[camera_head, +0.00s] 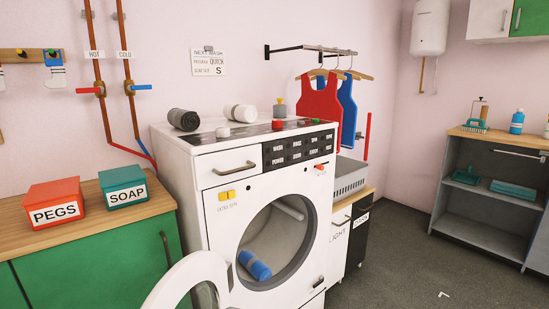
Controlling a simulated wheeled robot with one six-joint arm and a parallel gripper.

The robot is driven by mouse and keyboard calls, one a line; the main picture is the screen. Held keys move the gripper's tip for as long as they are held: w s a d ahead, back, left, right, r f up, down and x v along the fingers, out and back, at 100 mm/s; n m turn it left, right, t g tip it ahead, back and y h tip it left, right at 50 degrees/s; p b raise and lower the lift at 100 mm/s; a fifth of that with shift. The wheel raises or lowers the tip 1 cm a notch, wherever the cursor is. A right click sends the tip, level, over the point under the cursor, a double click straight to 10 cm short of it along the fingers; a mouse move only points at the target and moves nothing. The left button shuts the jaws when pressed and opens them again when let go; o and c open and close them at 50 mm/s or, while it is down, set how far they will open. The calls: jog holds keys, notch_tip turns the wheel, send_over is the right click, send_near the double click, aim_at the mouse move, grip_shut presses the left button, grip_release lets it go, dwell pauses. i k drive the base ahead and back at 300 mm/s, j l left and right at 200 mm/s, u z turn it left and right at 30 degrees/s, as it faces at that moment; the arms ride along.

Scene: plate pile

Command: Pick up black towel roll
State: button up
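The black towel roll (184,119) lies on its side on top of the white washing machine (210,191), near its back left corner. It is dark grey to black, with a rolled end facing the front. A white towel roll (240,113) lies to its right, apart from it. My gripper is not visible in the camera view, so its distance from the roll does not show.
The machine's round door (172,287) stands open at the lower front. A blue roll (254,265) lies in the drum. PEGS (55,202) and SOAP (123,187) boxes stand left. Floor at right is clear.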

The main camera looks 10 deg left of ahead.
aim_at(188, 121)
jog(key=i, duration=1.65)
